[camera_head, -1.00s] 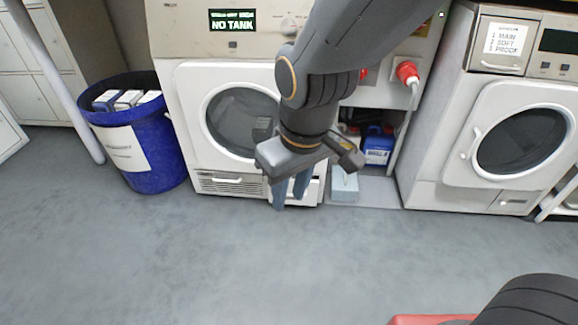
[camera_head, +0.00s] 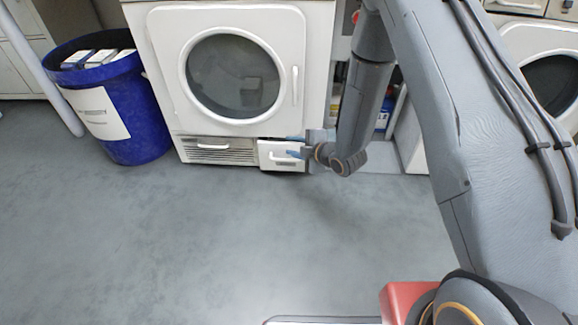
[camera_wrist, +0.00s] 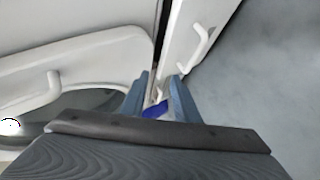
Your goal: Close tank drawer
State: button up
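The washer-like machine (camera_head: 317,60) stands against the wall, and its small white tank drawer (camera_head: 276,148) is at the lower right of its front. A dark gap shows along the drawer's top, and it seems to stand slightly out; how far I cannot tell. My gripper (camera_head: 294,146) is at the right end of the drawer front, pointing left, with its blue fingers apart. In the wrist view the open fingers of my gripper (camera_wrist: 160,80) straddle a white part and a blue patch (camera_wrist: 157,110). Whether they touch the drawer I cannot tell.
A louvred panel (camera_head: 218,156) is left of the drawer, below the round door (camera_head: 235,75). A blue bin (camera_head: 115,105) with boxes stands at the left. An open bay with a blue container (camera_head: 383,115) is right of the machine. The floor in front is clear.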

jog(key=s+d+f+n+t+y+b, duration=0.1)
jog(key=d+f+n+y, duration=0.1)
jog(key=f, duration=0.3)
jog(key=s+d+f+n+t+y+b, duration=0.1)
jog(key=s+d+f+b, duration=0.1)
jog(key=f, duration=0.3)
jog(key=r+b+x, duration=0.1)
jog(key=b+x, duration=0.2)
jog(key=x, duration=0.5)
jog(key=shift+f+b, duration=0.15)
jog(key=shift+b, duration=0.2)
jog(key=shift+w, duration=0.1)
grip_shut()
